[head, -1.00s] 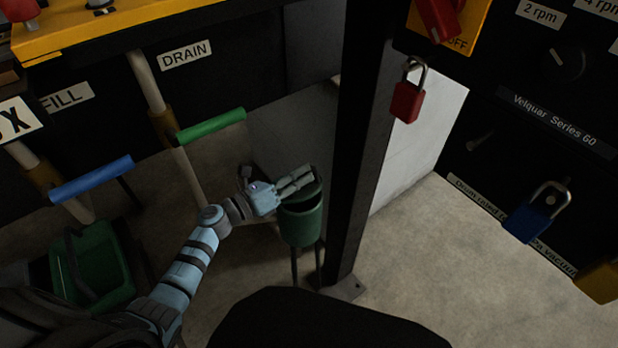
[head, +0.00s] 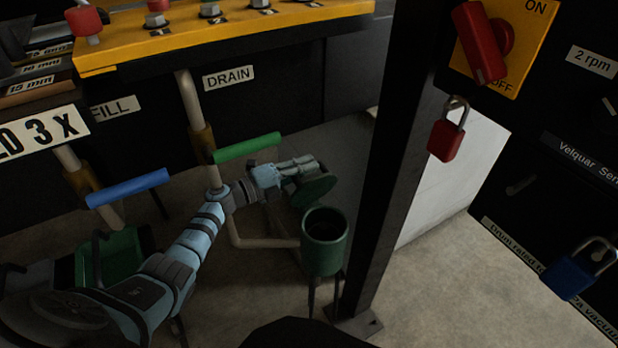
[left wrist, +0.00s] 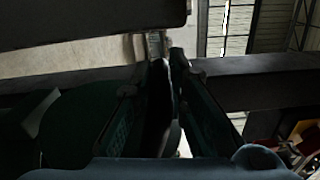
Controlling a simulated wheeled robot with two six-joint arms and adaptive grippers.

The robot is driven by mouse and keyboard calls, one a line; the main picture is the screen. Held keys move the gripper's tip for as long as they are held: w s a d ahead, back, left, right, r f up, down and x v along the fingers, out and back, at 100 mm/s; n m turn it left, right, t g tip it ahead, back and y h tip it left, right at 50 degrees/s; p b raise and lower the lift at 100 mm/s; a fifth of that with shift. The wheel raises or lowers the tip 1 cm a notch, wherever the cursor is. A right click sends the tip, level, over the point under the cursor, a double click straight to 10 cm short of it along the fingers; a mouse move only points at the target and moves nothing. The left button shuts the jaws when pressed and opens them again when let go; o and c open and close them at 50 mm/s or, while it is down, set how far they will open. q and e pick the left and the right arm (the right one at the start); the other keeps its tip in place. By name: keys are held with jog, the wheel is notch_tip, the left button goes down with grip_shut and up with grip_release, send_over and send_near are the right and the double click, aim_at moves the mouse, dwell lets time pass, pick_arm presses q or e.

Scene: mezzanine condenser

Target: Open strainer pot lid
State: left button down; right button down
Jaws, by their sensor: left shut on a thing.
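The strainer pot (head: 325,246) is a green cylinder on thin legs beside the dark post, and its top is open with a dark inside. Its round green lid (head: 313,191) is tilted up above and behind the rim, to the left. My left gripper (head: 297,168) is shut on the lid at its upper left side. In the left wrist view the fingers (left wrist: 172,95) are close together, with a dark green shape, likely the lid (left wrist: 75,125), at the left. What lies between the fingertips is hard to make out. My right gripper is not in view.
The dark post (head: 390,170) stands close to the right of the pot. A green-handled lever (head: 248,148) and a blue-handled lever (head: 128,188) are to the left. A red padlock (head: 446,138) hangs from the panel at right. Open floor lies at lower right.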

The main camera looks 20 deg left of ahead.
pick_arm(q)
jog(key=shift+w+a+f, duration=0.15)
jog(key=shift+w+a, duration=0.1)
jog(key=shift+a, duration=0.05)
jog(key=shift+w+a+b, duration=0.35)
jog(key=shift+a+b, duration=0.15)
jog(key=shift+b, duration=0.3)
jog(key=c, duration=1.6)
grip_release()
jog(key=shift+f, duration=0.1)
jog(key=shift+o, duration=0.2)
jog(key=v, duration=1.2)
